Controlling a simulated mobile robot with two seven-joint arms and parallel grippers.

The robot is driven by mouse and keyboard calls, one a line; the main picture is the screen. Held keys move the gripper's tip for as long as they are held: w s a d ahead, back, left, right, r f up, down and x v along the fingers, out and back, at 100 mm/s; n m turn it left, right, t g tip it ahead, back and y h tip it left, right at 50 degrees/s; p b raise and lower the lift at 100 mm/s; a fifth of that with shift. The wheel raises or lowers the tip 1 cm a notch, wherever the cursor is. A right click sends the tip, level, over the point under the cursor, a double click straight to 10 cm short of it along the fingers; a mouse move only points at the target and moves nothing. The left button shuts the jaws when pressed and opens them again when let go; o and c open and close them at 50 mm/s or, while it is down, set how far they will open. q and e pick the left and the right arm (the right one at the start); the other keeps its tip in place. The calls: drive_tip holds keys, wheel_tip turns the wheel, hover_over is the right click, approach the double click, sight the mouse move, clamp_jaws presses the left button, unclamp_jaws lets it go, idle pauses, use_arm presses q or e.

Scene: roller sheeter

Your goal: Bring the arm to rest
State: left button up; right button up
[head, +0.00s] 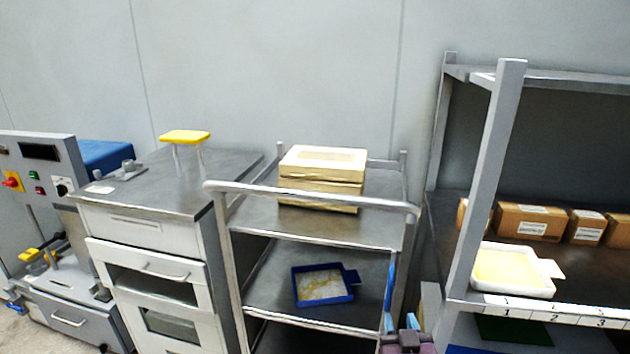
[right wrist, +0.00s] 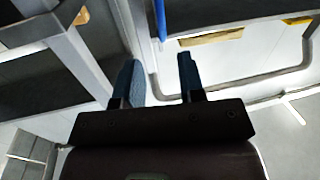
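My right gripper (head: 400,322) is low at the bottom edge of the head view, between the cart and the shelf rack. In the right wrist view its two blue fingers (right wrist: 158,78) stand apart, with nothing between them. Only the tips and part of its body show in the head view. My left gripper is in neither view.
A metal cart (head: 325,228) with a push bar holds cream boxes (head: 322,162) on top and a blue tray (head: 323,285) below. To the right, a rack post (head: 490,170) stands near cartons (head: 530,222) and a white tray (head: 513,271). A cabinet (head: 145,230) is left.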

drive_tip(key=s+d+f+g, duration=0.2)
drive_tip(key=s+f, duration=0.3)
drive_tip(key=s, duration=0.3)
drive_tip(key=s+d+f+n+g+y, duration=0.1)
drive_tip(key=s+d+f+g, duration=0.1)
drive_tip(key=s+f, duration=0.3)
drive_tip(key=s+d+f+g, duration=0.2)
drive_tip(key=s+d+f, duration=0.2)
drive_tip(key=s, duration=0.9)
drive_tip(key=shift+s+f+g+y, duration=0.2)
drive_tip(key=shift+f+g+y, duration=0.1)
drive_tip(key=shift+f+g, duration=0.15)
